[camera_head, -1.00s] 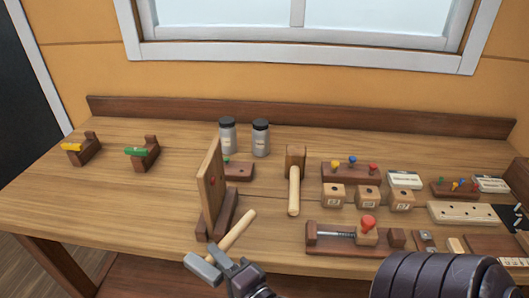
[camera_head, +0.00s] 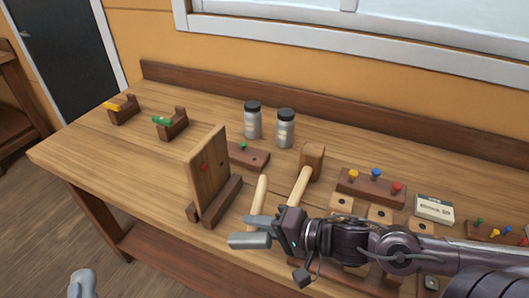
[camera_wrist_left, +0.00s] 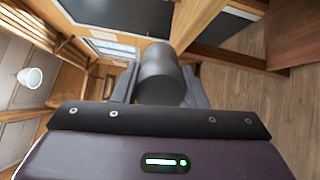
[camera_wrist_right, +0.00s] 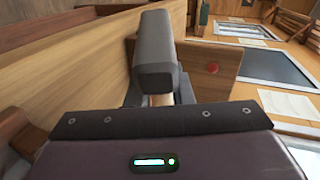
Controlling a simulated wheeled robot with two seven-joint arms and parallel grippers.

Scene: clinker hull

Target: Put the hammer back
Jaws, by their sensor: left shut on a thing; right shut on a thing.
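The hammer has a grey block head (camera_head: 250,241) and a pale wooden handle (camera_head: 258,192). My right gripper (camera_head: 272,228) is shut on it, low in the middle of the head view, at the front of the bench. In the right wrist view the grey hammer head (camera_wrist_right: 157,55) stands between the fingers, with a bit of handle below. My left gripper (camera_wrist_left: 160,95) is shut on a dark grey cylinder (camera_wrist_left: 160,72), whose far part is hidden. A grey part of my left gripper shows at the lower left edge of the head view (camera_head: 82,284), off the bench.
An upright wooden board (camera_head: 209,170) with a red dot stands left of the hammer. A wooden mallet (camera_head: 312,160) lies just right of it. The left bench top is mostly clear.

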